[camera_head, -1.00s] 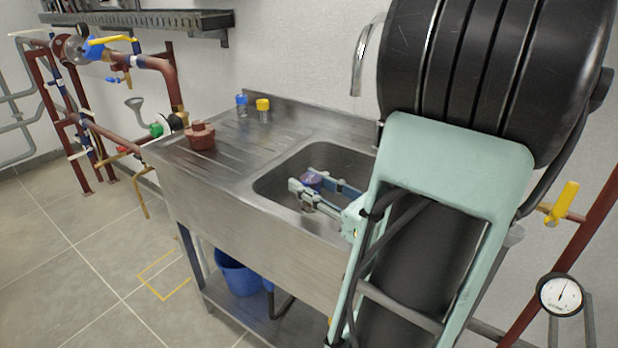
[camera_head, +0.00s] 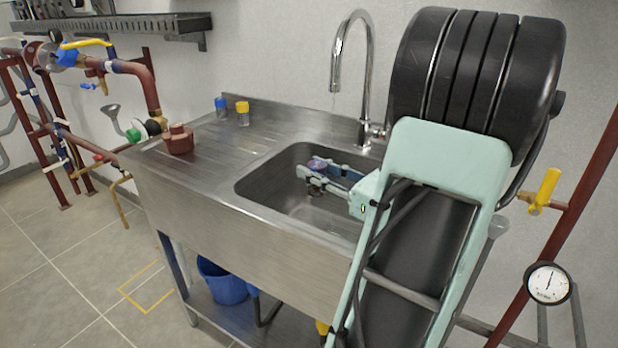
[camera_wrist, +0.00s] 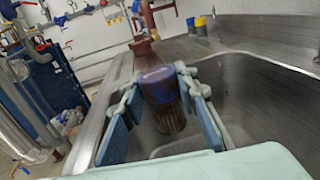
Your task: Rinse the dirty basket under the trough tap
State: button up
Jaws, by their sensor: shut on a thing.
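The dirty basket (camera_wrist: 163,98) is a short upright cylinder with a purple-blue top and a brown body. Its purple top also shows in the head view (camera_head: 316,164). My gripper (camera_head: 311,171) is shut on it, with a blue-padded finger on each side, also in the wrist view (camera_wrist: 157,86). The gripper reaches from the right over the trough basin (camera_head: 262,185) and holds the basket in the basin's opening. The chrome trough tap (camera_head: 367,75) arches behind the basin, its spout above and slightly right of the basket.
A red-brown fitting (camera_head: 178,138), a blue-capped jar (camera_head: 221,106) and a yellow-capped jar (camera_head: 243,112) stand on the drainboard (camera_head: 205,150). Red pipework (camera_head: 145,65) is at left. A yellow-handled valve (camera_head: 545,188) and a gauge (camera_head: 548,284) are at right. A blue bucket (camera_head: 222,283) sits below.

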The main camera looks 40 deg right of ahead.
jog(key=shift+w+d+f, duration=0.2)
jog(key=shift+d, duration=0.7)
jog(key=shift+w+d+f, duration=0.15)
jog(key=shift+w+d, duration=0.05)
jog(key=shift+d, duration=0.7)
jog(key=shift+w+d+f, duration=0.2)
jog(key=shift+d, duration=0.7)
jog(key=shift+s+p, duration=0.15)
jog(key=shift+p, duration=0.15)
jog(key=shift+s+d, duration=0.1)
jog(key=shift+s, duration=0.35)
jog(key=shift+w, duration=0.15)
jog(key=shift+w+p, duration=0.35)
jog(key=shift+w, duration=0.1)
jog(key=shift+s, duration=0.15)
jog(key=shift+s, duration=0.45)
